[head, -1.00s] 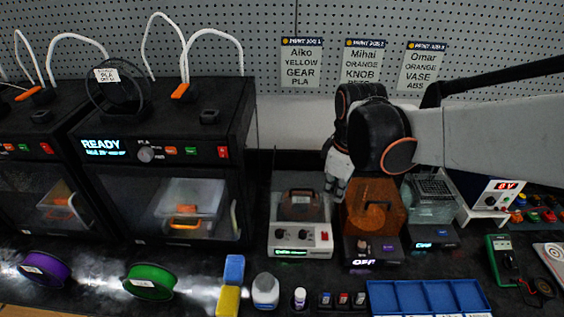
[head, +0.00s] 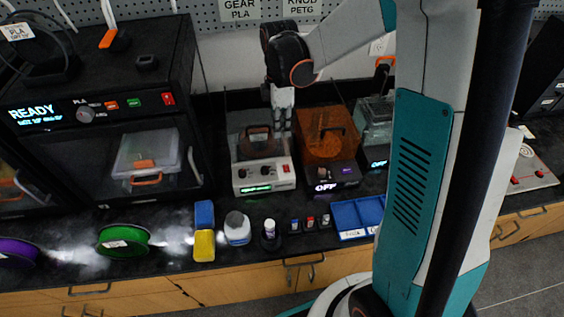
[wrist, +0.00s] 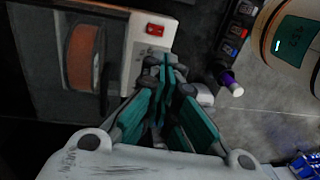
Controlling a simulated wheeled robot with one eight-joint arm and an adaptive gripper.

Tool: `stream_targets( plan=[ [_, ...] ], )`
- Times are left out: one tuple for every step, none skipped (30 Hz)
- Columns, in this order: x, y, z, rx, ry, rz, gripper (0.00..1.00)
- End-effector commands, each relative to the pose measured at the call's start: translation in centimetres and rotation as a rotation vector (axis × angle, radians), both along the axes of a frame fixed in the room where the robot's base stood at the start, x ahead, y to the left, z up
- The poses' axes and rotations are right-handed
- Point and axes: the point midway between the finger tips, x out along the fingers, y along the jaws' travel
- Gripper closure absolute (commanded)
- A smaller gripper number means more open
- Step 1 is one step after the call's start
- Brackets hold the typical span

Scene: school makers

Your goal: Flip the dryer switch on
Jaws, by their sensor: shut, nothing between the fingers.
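The dryer (head: 240,172) is a white-fronted box with a clear lid, a spool inside and a lit green display, in the middle of the head view. Its red switch (head: 286,168) sits at the right of the front panel. In the wrist view the red switch (wrist: 154,29) is on the white panel, just beyond the fingertips and a little left of them. My gripper (head: 282,126) is shut and empty above the right side of the dryer. Its fingers (wrist: 166,66) point toward the panel. I cannot tell whether they touch it. The switch position is too small to read.
An orange-lidded box (head: 328,150) showing OFF stands close on the dryer's right. A printer (head: 95,115) reading READY stands to the left. Bottles, small blocks and a blue tray (head: 352,215) line the bench front. My own column covers the right side.

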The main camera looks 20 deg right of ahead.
Motion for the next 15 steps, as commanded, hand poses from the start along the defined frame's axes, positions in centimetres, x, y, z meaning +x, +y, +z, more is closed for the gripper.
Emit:
stream_targets(
  plan=[
    [0.0, 0.0, 0.0, 0.0, 0.0, 0.0, 1.0],
    [0.0, 0.0, 0.0, 0.0, 0.0, 0.0, 1.0],
    [0.0, 0.0, 0.0, 0.0, 0.0, -0.001, 1.0],
    [0.0, 0.0, 0.0, 0.0, 0.0, -0.001, 1.0],
    [0.0, 0.0, -0.1, 0.0, 0.0, -0.001, 1.0],
    [0.0, 0.0, -0.3, 0.0, -0.001, -0.001, 1.0],
    [0.0, 0.0, -0.5, 0.0, -0.001, -0.001, 1.0],
    [-0.1, 0.0, -0.7, 0.0, -0.001, -0.001, 1.0],
    [-0.1, 0.0, -1.2, 0.0, -0.001, -0.001, 1.0],
    [-0.2, 0.0, -1.6, 0.0, -0.001, -0.001, 1.0],
    [-0.2, 0.1, -2.0, 0.0, -0.001, -0.001, 1.0],
    [-0.3, 0.1, -2.7, 0.0, -0.001, -0.001, 1.0],
    [-0.4, 0.1, -3.3, 0.0, -0.001, -0.001, 1.0],
    [-0.4, 0.1, -3.9, 0.0, -0.001, -0.001, 1.0],
    [-0.5, 0.1, -4.7, 0.0, -0.001, -0.001, 1.0]
  ],
)
